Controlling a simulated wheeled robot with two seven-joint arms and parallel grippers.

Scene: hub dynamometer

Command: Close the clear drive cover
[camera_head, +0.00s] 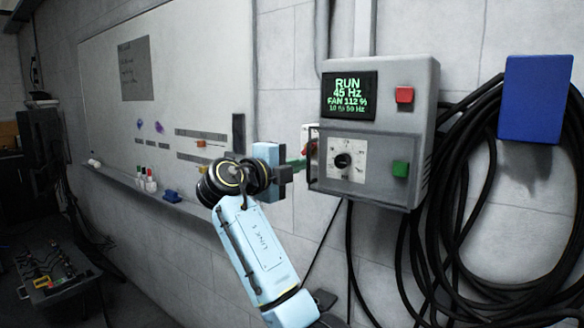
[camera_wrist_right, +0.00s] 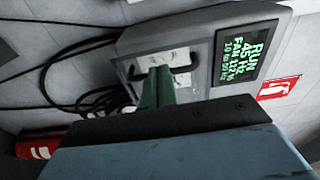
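The grey drive box (camera_head: 412,150) is on the wall, with a lit screen (camera_head: 348,95) reading RUN 45 Hz and a black knob (camera_head: 342,160) on a pale plate. The clear cover (camera_head: 313,158) seems to stand out from the box left of the knob; only its dark edge shows well, and its exact angle is hard to tell. My right gripper (camera_head: 300,164) is beside that edge, its green fingers together. In the right wrist view the fingers (camera_wrist_right: 158,88) point at the knob plate and hide part of it; contact is unclear. My left gripper is out of view.
A red button (camera_head: 404,95) and a green button (camera_head: 400,169) are on the box's right. Black cables (camera_head: 465,180) and a blue panel (camera_head: 536,98) are farther right. A whiteboard (camera_head: 200,70) with a marker ledge is on the left. A red sign (camera_wrist_right: 278,88) is beside the box.

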